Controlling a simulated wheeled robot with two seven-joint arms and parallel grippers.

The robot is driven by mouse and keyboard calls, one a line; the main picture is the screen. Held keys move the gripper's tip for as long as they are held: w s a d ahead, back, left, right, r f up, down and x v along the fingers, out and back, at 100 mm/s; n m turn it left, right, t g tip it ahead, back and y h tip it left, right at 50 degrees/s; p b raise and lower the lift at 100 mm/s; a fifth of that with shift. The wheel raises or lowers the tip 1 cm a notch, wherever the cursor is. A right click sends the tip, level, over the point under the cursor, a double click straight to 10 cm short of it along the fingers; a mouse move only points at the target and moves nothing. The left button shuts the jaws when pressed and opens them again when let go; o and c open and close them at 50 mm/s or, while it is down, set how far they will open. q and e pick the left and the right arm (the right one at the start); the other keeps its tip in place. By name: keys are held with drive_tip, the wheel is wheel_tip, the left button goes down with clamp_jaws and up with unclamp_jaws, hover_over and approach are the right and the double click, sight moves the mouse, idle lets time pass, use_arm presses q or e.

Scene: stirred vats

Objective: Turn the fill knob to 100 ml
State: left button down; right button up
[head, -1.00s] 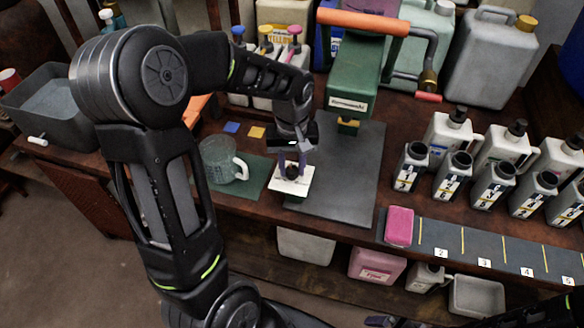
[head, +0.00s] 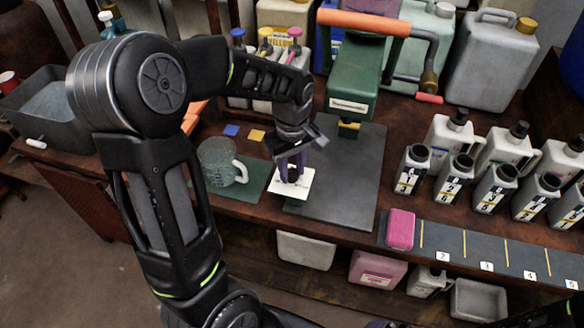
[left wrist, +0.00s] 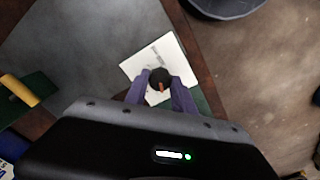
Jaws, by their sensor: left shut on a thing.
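The fill knob (left wrist: 159,79) is a small dark round knob with an orange mark, on a white dial plate (head: 306,184). The plate sits by the front edge of the bench; its markings are too small to read. My left gripper (head: 292,174) comes down from above with its purple fingers on either side of the knob, shut on it. In the left wrist view the fingers (left wrist: 160,88) meet the knob's sides, and the orange mark points toward the lower right. My right gripper cannot be made out in the head view.
A clear measuring jug (head: 218,162) stands on a green mat left of the plate. A green press (head: 352,85) with an orange handle stands behind. Several numbered bottles (head: 453,178) and a pink block (head: 400,229) are at right. The grey mat (head: 345,195) is mostly clear.

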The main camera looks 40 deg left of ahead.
sight(292, 173)
use_arm(q)
drive_tip(key=c, duration=1.1)
unclamp_jaws()
drive_tip(key=shift+o, duration=0.2)
wheel_tip(292, 173, up, 8)
drive_tip(key=shift+f, duration=0.1)
